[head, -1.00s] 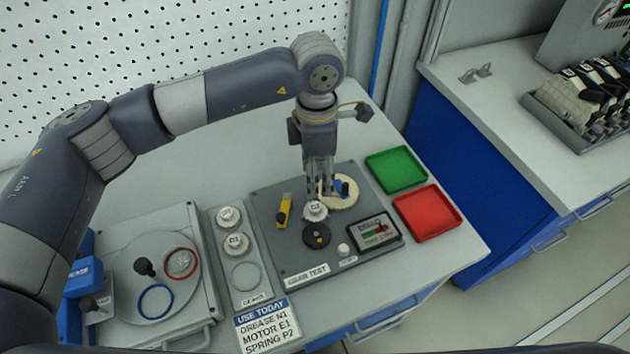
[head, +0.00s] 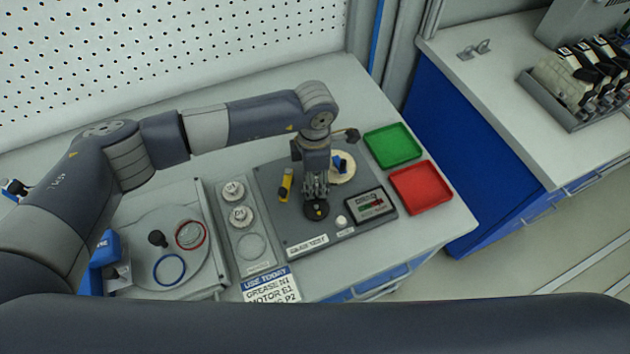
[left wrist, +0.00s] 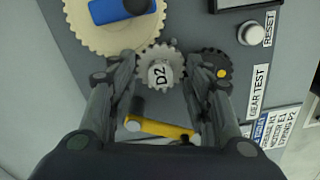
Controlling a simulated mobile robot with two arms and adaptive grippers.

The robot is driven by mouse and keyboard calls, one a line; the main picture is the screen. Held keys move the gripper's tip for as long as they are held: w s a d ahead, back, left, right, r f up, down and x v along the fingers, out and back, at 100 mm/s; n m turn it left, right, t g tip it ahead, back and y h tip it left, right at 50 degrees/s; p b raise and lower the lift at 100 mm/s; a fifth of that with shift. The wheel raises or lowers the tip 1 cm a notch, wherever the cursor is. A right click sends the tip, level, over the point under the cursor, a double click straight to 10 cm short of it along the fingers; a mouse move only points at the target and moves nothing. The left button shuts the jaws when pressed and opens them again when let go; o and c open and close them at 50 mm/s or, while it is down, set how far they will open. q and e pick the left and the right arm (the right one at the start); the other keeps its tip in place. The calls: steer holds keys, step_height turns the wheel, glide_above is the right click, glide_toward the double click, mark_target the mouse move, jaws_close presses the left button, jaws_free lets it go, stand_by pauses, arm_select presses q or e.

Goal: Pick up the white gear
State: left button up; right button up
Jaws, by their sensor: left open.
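The white gear, marked D2 (left wrist: 160,74), sits on the grey gear test plate (head: 290,225), between a large cream gear (head: 342,168) and a small black gear (head: 316,209). My left gripper (head: 316,194) points down over it and hides it in the head view. In the left wrist view, the open fingers of my left gripper (left wrist: 158,66) stand on either side of the gear, with gaps that look small. Whether they touch it cannot be told. My right gripper is not in view.
A yellow-handled tool (head: 286,185) lies on the plate. A tray at left (head: 262,266) holds two more pale gears (head: 233,191). A green bin (head: 392,146) and a red bin (head: 420,188) stand at right. A gauge display (head: 370,203) and white reset button (head: 341,221) are close by.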

arm_select(q)
steer(key=shift+c, duration=0.6)
steer(key=c, duration=0.9)
jaws_close()
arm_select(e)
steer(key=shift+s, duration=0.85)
